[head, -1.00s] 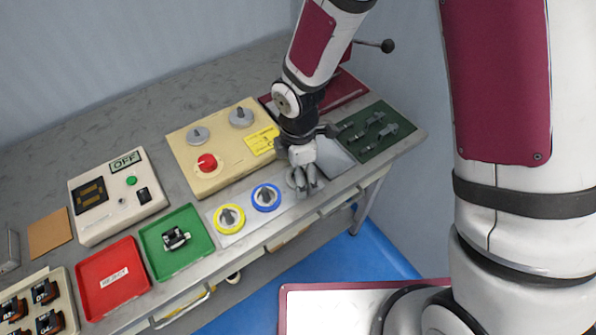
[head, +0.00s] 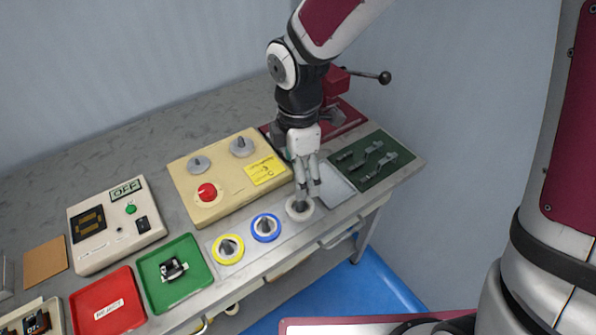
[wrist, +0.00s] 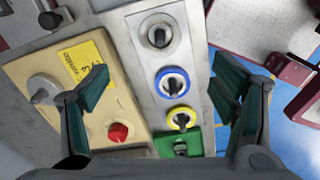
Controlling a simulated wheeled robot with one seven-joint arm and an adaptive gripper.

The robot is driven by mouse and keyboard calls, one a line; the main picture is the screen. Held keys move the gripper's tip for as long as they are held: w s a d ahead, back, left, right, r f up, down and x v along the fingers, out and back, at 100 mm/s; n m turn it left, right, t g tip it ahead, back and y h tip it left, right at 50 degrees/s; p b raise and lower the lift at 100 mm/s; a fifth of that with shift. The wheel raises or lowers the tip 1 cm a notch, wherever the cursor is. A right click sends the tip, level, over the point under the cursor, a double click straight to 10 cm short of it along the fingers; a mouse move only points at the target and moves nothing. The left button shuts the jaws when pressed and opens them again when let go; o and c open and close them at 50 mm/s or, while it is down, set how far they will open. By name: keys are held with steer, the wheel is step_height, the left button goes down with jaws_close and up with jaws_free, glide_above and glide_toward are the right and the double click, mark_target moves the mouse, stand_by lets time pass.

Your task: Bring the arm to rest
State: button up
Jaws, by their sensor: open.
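My gripper (head: 307,190) is open and empty. In the head view it points down just above a white-grey spool (head: 300,209) at the right end of a row on the bench's front. In the wrist view its two fingers (wrist: 166,108) stand wide apart, with the grey spool (wrist: 158,36), a blue-rimmed spool (wrist: 172,81) and a yellow-rimmed spool (wrist: 181,118) seen between them. Nothing is held. My arm reaches down from the top of the head view.
The beige winder box (head: 221,188) with a red knob stands left of my gripper. A green tool mat (head: 372,162) and a red press (head: 337,88) with a lever are to the right. A green tray (head: 190,270), a red tray (head: 112,318) and a tester (head: 97,238) are at left.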

stand_by(0.3)
steer(key=s+d+r+m+t, duration=0.1)
steer(key=s+d+r+m, duration=0.1)
steer(key=d+r+m, duration=0.4)
steer(key=s+d+r+m+t, duration=0.1)
steer(key=s+d+r+m, duration=0.2)
steer(key=d+r+m, duration=0.3)
steer(key=s+d+r+m+t, duration=0.2)
steer(key=s+d+r+m, duration=0.4)
steer(key=s+m, duration=0.3)
steer(key=shift+s+d+r+m+t, duration=0.35)
steer(key=shift+s+r, duration=0.2)
steer(key=shift+s, duration=0.2)
